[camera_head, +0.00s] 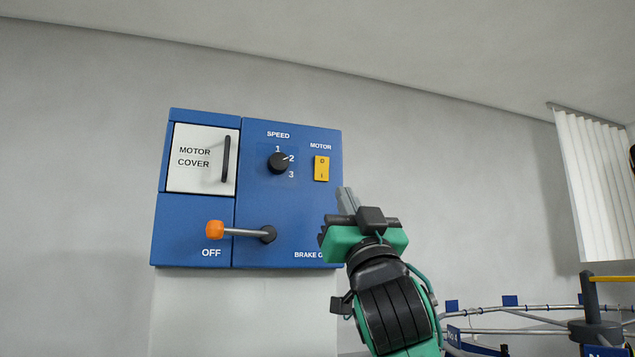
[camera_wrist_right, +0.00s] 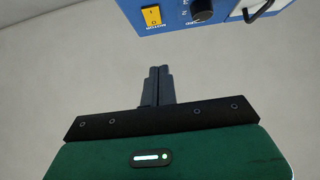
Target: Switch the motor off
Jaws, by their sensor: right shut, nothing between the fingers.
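The yellow motor rocker switch (camera_head: 321,168) sits under the MOTOR label at the right side of the blue control panel (camera_head: 260,205). It is marked O at the top and I at the bottom; which side is pressed in is too small to tell. My right gripper (camera_head: 346,200) is shut and empty, just below and right of the switch, apart from it. In the right wrist view the shut fingers (camera_wrist_right: 158,75) point toward the panel, with the switch (camera_wrist_right: 152,16) beyond them and slightly left. My left gripper is not in view.
A black speed knob (camera_head: 279,162), white motor cover (camera_head: 203,158) with black handle, and orange-tipped lever (camera_head: 215,230) are on the same panel. The lever sticks out to the left. Conveyor rails (camera_head: 520,308) stand at the lower right. The wall right of the panel is clear.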

